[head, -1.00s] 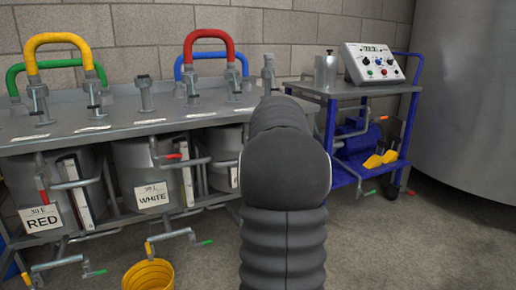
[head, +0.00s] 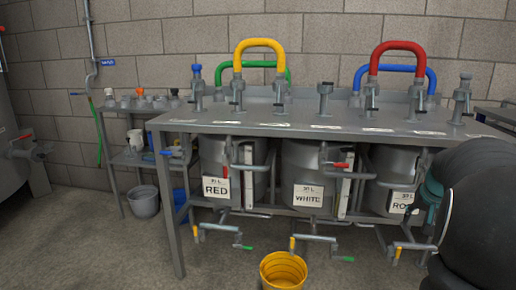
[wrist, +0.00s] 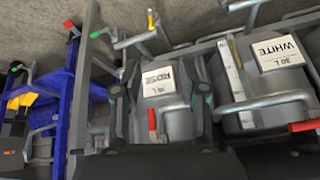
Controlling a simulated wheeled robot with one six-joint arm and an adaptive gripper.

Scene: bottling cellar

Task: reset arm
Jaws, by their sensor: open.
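My gripper (wrist: 160,92) shows in the wrist view as two dark fingers spread apart, open and with nothing between them. Beyond the fingers is the tank labelled ROSE (wrist: 168,118), and the tank labelled WHITE (wrist: 262,92) is to its right. In the head view my dark arm fills the lower right corner and covers part of the ROSE tank. The fingers cannot be made out there.
A steel bench (head: 300,126) carries yellow, green, red and blue hose loops. Under it stand the RED tank (head: 214,160) and others with projecting valve pipes. A yellow bucket (head: 284,272) is on the floor in front. Open floor lies at left.

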